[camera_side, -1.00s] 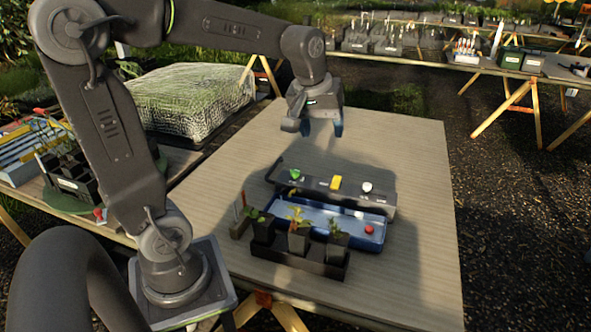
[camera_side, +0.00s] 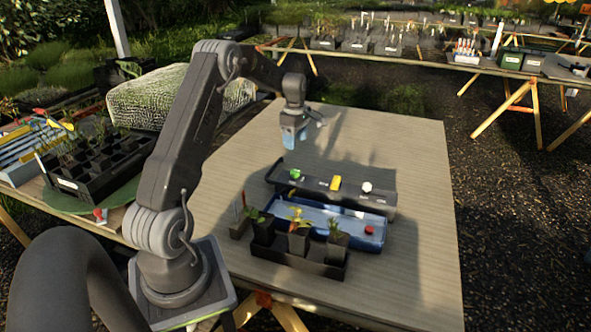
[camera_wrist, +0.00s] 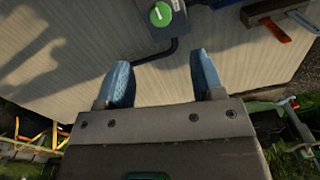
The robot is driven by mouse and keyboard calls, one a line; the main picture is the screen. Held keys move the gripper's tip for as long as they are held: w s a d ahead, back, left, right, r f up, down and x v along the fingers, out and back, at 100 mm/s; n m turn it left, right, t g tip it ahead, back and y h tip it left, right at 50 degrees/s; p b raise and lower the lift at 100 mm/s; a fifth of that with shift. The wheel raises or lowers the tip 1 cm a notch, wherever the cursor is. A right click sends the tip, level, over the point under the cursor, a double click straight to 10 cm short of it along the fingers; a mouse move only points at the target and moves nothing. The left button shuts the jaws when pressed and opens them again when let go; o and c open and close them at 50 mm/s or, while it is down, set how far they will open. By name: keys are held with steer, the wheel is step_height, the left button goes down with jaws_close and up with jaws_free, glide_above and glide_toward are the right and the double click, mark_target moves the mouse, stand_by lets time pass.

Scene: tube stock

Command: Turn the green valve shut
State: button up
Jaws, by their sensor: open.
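The green valve (camera_side: 295,174) is a round knob at the left end of a grey manifold box (camera_side: 315,184) on the table. In the wrist view the green valve (camera_wrist: 160,14) shows a pale bar across its top and sits at the top edge, beyond my fingertips. My gripper (camera_side: 294,142) is above the table, behind and above the valve, apart from it. In the wrist view my gripper (camera_wrist: 160,75) has two blue fingers spread apart with nothing between them. A yellow knob (camera_side: 335,183) and a white knob (camera_side: 367,187) sit farther right on the manifold.
A blue tray (camera_side: 374,242) with a red round thing (camera_side: 369,230) lies in front of the manifold. A black tray (camera_side: 283,259) of potted seedlings stands in front of that. A dark pipe (camera_wrist: 155,55) bends from the manifold's end. The table's right side is clear.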

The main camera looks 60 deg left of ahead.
mark_target(296, 171)
step_height(296, 171, down, 12)
steer(key=shift+d+r, duration=0.1)
steer(key=shift+r, duration=0.1)
steer(key=c, duration=0.9)
